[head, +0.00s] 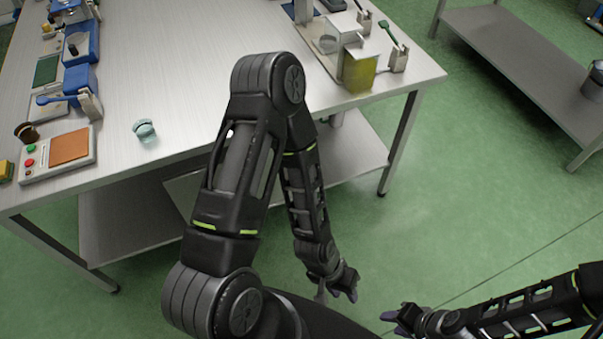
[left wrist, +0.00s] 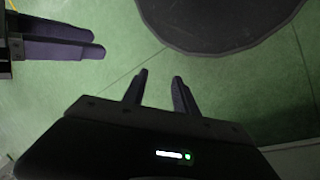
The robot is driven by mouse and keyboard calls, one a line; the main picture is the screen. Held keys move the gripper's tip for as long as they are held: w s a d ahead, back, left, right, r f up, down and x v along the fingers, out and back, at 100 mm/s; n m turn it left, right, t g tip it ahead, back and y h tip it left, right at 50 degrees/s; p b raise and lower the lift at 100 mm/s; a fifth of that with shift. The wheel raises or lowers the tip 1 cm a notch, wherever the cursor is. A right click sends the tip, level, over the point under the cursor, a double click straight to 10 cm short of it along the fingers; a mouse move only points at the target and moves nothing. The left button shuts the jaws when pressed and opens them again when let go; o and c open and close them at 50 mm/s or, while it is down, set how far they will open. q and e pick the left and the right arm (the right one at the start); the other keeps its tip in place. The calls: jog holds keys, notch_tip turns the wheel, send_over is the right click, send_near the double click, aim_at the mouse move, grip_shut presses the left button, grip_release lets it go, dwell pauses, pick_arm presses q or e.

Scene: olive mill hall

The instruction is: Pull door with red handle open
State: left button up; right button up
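No door and no red handle can be made out in either view. My left gripper (head: 336,292) hangs low over the green floor, in front of the steel table. In the left wrist view its two fingers (left wrist: 160,88) stand apart with only floor between them, so it is open and empty. My right gripper (head: 393,323) is at the lower right of the head view. Its purple fingers (left wrist: 65,40) also show at the upper left of the left wrist view, and whether they are parted is unclear.
The steel table (head: 190,90) has a lower shelf and carries a button box (head: 58,155), blue devices (head: 82,85) and a yellow-green container (head: 359,71). A grey bench (head: 520,60) stands at right. Green floor (head: 470,190) lies clear between them.

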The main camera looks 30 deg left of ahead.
pick_arm(q)
jog(key=w+a+f+t+b, duration=0.1)
jog(key=w+a+f+b, duration=0.25)
jog(key=w+b, duration=0.25)
jog(key=w+a+f+t+y+b, duration=0.1)
jog(key=w+a+f+b, duration=0.1)
jog(key=w+a+b, duration=0.4)
jog(key=w+a+f+b, duration=0.3)
jog(key=w+b, duration=0.2)
jog(key=w, duration=0.2)
jog(key=w+a+r+n+y+b, duration=0.1)
jog(key=w+a+r+b, duration=0.1)
jog(key=a, duration=0.5)
jog(key=w+a+r+t+y+b, duration=0.1)
jog(key=w+a+r+y+b, duration=0.1)
jog(key=a, duration=0.5)
jog(key=w+a+r+n+y+b, duration=0.1)
jog(key=w+a+r+b, duration=0.1)
jog(key=a+b, duration=0.4)
jog(key=shift+w+a+r+n+t+y, duration=0.35)
jog(key=shift+w+a, duration=0.3)
jog(key=shift+a, duration=0.3)
jog(key=shift+f, duration=0.15)
jog(key=b+x, duration=0.2)
jog(key=x, duration=0.5)
jog(key=shift+f, duration=0.35)
